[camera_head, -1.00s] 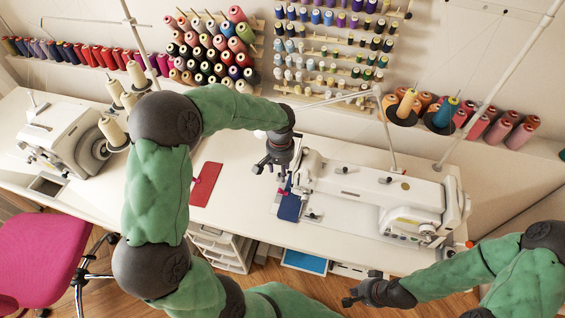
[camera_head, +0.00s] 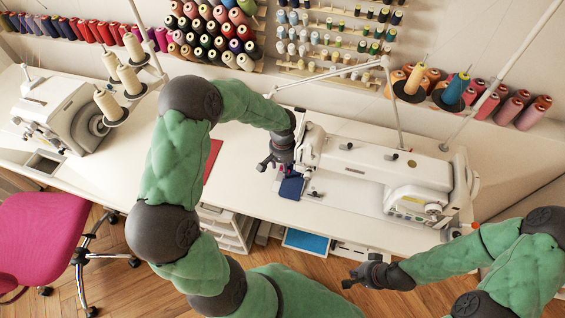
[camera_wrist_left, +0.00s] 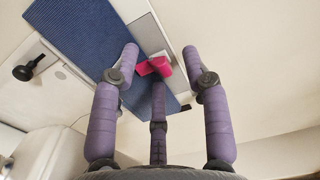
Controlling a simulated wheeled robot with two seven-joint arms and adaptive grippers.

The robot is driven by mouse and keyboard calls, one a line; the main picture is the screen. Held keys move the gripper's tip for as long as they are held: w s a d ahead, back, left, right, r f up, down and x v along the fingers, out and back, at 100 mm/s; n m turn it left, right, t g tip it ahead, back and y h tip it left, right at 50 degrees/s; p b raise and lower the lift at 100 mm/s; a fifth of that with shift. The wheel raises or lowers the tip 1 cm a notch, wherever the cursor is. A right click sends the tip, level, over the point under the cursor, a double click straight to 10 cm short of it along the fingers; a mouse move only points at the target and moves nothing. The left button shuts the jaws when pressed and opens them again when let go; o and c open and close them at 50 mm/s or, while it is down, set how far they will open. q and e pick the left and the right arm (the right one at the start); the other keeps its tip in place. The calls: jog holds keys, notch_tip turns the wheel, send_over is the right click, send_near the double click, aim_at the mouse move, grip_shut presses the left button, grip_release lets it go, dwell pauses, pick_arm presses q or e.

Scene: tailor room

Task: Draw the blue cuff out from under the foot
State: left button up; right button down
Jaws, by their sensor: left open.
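The blue cuff (camera_head: 291,188) lies on the white table at the left end of the large sewing machine (camera_head: 375,180). In the left wrist view the cuff (camera_wrist_left: 85,38) is a ribbed dark blue strip running diagonally. A small pink piece (camera_wrist_left: 154,66) sits at its edge, between my fingers. My left gripper (camera_head: 268,163) is open and empty, just above the cuff; its purple fingers (camera_wrist_left: 160,62) spread on either side of the pink piece. The foot is hidden or too small to make out. My right gripper (camera_head: 357,272) is open and empty, in front of the table.
A red cloth (camera_head: 212,160) lies on the table left of the cuff, partly behind my left arm. A second machine (camera_head: 62,112) and thread cones (camera_head: 110,105) stand at the left. A pink chair (camera_head: 42,240) is in front. The table between the machines is mostly clear.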

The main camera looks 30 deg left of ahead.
pick_arm(q)
grip_shut()
jog(key=shift+a, duration=0.25)
jog(key=shift+s+a, duration=0.2)
jog(key=shift+a, duration=0.65)
jog(key=shift+r, duration=0.1)
jog(key=shift+s+a+r+p, duration=0.1)
jog(key=shift+r+p, duration=0.75)
jog(key=shift+r, duration=0.25)
jog(key=shift+a+r+p, duration=0.1)
jog(key=shift+r+p, duration=0.75)
jog(key=shift+r, duration=0.25)
